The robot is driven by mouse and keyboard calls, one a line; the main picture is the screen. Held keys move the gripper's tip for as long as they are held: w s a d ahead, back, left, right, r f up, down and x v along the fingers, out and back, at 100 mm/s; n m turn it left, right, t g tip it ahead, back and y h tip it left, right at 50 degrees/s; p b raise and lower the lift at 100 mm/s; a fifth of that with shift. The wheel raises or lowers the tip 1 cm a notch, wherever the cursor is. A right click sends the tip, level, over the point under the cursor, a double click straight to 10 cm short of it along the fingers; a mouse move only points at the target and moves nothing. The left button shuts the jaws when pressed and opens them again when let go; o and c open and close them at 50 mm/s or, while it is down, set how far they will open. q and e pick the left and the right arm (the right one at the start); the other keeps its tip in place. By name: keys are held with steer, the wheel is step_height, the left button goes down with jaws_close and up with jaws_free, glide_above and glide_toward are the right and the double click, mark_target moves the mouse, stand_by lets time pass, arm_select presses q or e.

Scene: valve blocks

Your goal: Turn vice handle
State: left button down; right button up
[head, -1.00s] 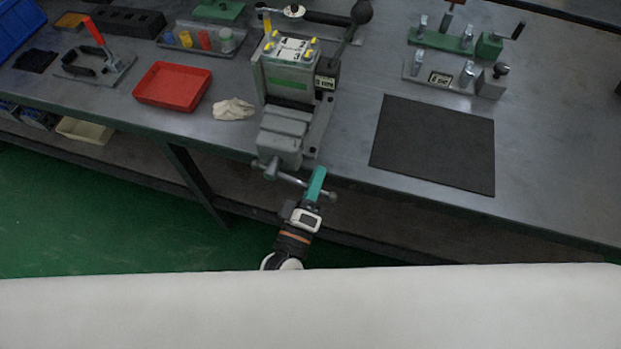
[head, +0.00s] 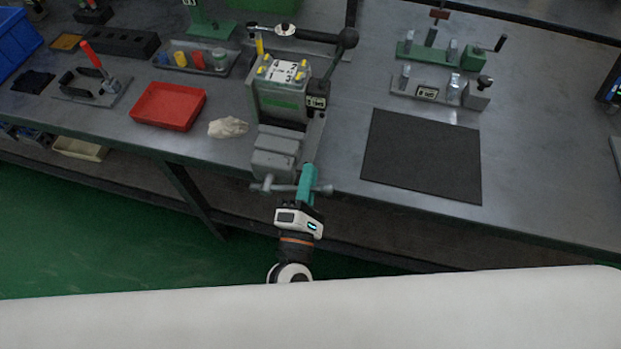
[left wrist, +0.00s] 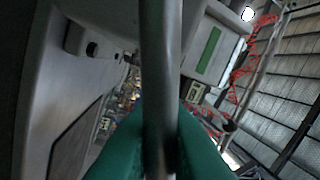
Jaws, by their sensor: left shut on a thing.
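The grey vice (head: 277,152) stands at the bench's front edge with a valve block (head: 281,92) in it. Its handle (head: 284,188) is a metal bar across the front, lying nearly level, with an end knob showing on the right. My left gripper (head: 308,181), with green fingers, is shut on the handle right of its middle. In the left wrist view the handle bar (left wrist: 160,80) runs upright between the green fingers. The fingers hide part of the bar. My right gripper is in neither view.
A red tray (head: 169,106) and a crumpled cloth (head: 228,127) lie left of the vice. A dark mat (head: 422,155) lies to the right. A long-handled wrench (head: 310,36) is behind the valve block. The floor in front is clear.

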arm_select(q)
steer(key=shift+a+r, duration=0.1)
steer(key=shift+r, duration=0.05)
stand_by(0.4)
steer(key=c, duration=1.5)
jaws_free()
steer(key=b+v, duration=0.2)
steer(key=v, duration=1)
steer(key=shift+b, duration=0.3)
